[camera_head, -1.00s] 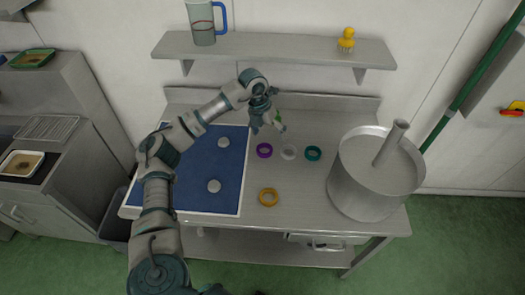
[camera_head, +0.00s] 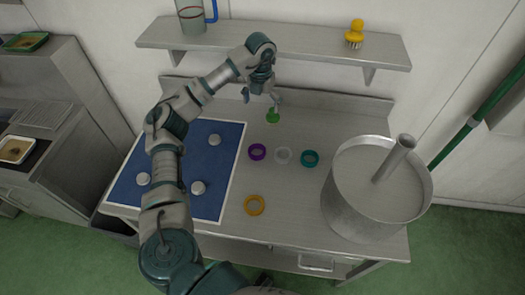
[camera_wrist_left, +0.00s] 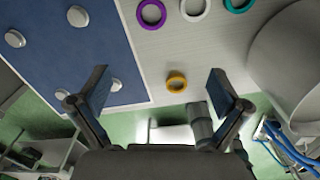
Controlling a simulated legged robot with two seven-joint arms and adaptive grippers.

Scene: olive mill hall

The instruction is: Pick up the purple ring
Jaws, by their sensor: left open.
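The purple ring (camera_head: 257,152) lies flat on the steel table, just right of the blue mat. It also shows at the top of the left wrist view (camera_wrist_left: 152,14). My left gripper (camera_head: 262,97) is open and empty, above the back part of the table behind the purple ring. In the left wrist view its two fingers (camera_wrist_left: 160,80) are spread wide with nothing between them. The purple ring lies beyond the fingers there, apart from them. My right gripper is not in view.
The blue mat (camera_head: 222,170) holds pale discs. A large pot (camera_head: 345,205) stands right; a shelf (camera_head: 290,42) hangs above.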

